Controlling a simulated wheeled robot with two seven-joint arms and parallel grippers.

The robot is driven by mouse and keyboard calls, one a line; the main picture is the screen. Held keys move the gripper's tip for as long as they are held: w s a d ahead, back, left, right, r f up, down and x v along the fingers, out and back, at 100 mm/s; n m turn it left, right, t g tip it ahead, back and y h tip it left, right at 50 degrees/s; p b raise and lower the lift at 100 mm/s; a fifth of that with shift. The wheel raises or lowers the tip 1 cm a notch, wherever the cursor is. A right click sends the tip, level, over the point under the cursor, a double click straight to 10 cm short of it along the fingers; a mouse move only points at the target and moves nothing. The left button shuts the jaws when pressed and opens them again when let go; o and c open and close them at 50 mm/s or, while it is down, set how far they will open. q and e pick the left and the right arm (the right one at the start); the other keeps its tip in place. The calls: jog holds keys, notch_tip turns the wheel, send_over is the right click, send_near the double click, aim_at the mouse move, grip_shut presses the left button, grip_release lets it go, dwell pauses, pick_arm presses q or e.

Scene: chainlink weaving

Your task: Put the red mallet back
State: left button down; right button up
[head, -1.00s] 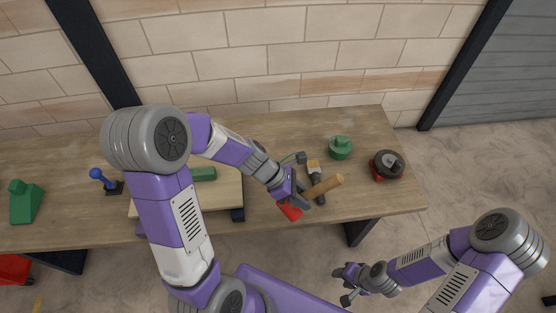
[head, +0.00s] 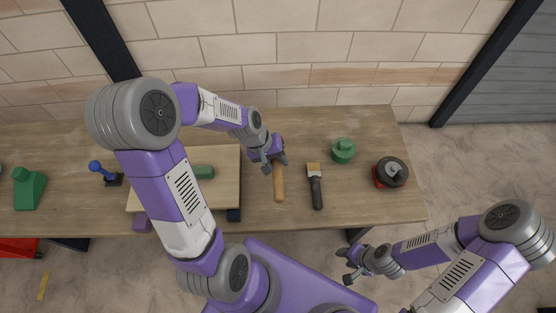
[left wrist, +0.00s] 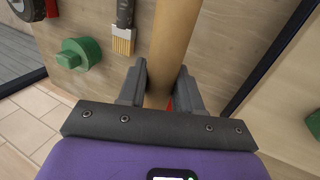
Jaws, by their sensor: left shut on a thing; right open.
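The mallet's wooden handle (head: 279,184) points toward the front edge of the workbench, just right of the raised wooden board. My left gripper (head: 272,161) is shut on the handle near the head end. In the left wrist view the handle (left wrist: 170,40) runs between the two fingers (left wrist: 160,90), with a sliver of the red head (left wrist: 169,105) beyond them. The rest of the head is hidden by the gripper. I cannot tell whether the mallet touches the bench. My right gripper (head: 357,266) is open and empty, in front of the bench.
A paintbrush (head: 316,187) lies right of the mallet. A green knobbed piece (head: 343,151) and a red-and-black round tool (head: 390,172) stand further right. The raised board (head: 227,165) with a green piece (head: 203,172) is left. The wall closes the back.

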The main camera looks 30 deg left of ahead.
pick_arm(q)
jog(key=shift+w+a+r, duration=0.15)
jog(key=shift+w, duration=0.05)
notch_tip(320, 180, down, 10)
jog(key=b, duration=0.2)
jog(key=shift+r+b, duration=0.1)
jog(key=shift+b, duration=0.3)
jog(key=shift+s+r, duration=0.1)
jog(key=shift+s, duration=0.05)
jog(key=c, duration=0.8)
grip_release()
jog(key=p+v, duration=0.1)
jog(key=v, duration=0.6)
jog(key=shift+s+a+p, duration=0.1)
jog(key=shift+a+p, duration=0.05)
jog(key=shift+p, duration=0.25)
